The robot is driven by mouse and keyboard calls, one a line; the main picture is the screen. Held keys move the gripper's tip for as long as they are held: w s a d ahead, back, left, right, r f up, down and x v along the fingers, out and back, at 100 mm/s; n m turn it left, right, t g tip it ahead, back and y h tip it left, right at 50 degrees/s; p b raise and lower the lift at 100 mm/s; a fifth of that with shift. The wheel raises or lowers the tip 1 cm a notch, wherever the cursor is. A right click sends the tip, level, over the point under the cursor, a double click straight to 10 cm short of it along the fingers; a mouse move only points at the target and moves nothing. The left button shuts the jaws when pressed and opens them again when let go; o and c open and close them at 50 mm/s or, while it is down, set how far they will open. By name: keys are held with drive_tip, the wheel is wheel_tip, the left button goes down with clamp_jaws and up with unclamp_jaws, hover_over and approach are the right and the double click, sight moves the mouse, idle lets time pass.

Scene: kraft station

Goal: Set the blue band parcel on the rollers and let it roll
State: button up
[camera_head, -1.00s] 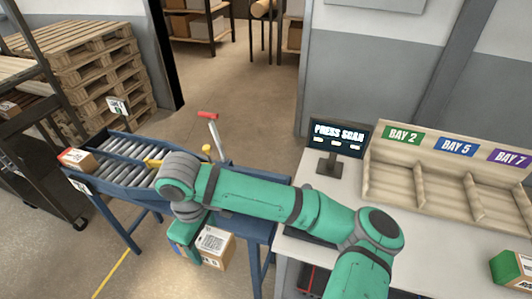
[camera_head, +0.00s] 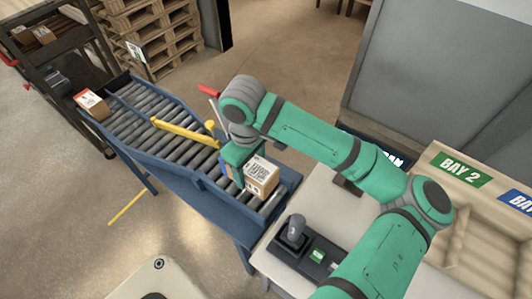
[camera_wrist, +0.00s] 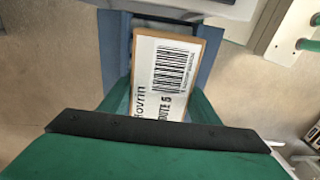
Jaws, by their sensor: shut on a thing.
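My gripper (camera_head: 242,162) is shut on a cardboard parcel (camera_head: 262,176) with a white barcode label. A strip of blue shows at the parcel's left side, partly hidden by my gripper. The parcel is over the right end of the roller conveyor (camera_head: 135,122), which has a blue frame; I cannot tell whether it touches the rollers. In the wrist view the parcel (camera_wrist: 168,75) sits between my green fingers, label facing the camera, with blue frame around it.
A yellow bar (camera_head: 185,132) lies across the rollers left of my gripper, with a red handle (camera_head: 208,90) behind. Another parcel with a red band (camera_head: 92,104) sits at the conveyor's far left end. A scanner (camera_head: 295,232) stands on the white table to the right.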

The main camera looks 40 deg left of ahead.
drive_tip(key=shift+w+f, duration=0.1)
drive_tip(key=shift+w, duration=0.3)
drive_tip(key=shift+f, duration=0.2)
drive_tip(key=shift+d+f, duration=0.15)
drive_tip(key=shift+f, duration=1.4)
drive_tip(key=shift+d+f, duration=0.1)
drive_tip(key=shift+f, duration=1.4)
drive_tip(key=o, duration=1.4)
drive_tip(key=shift+r, duration=0.1)
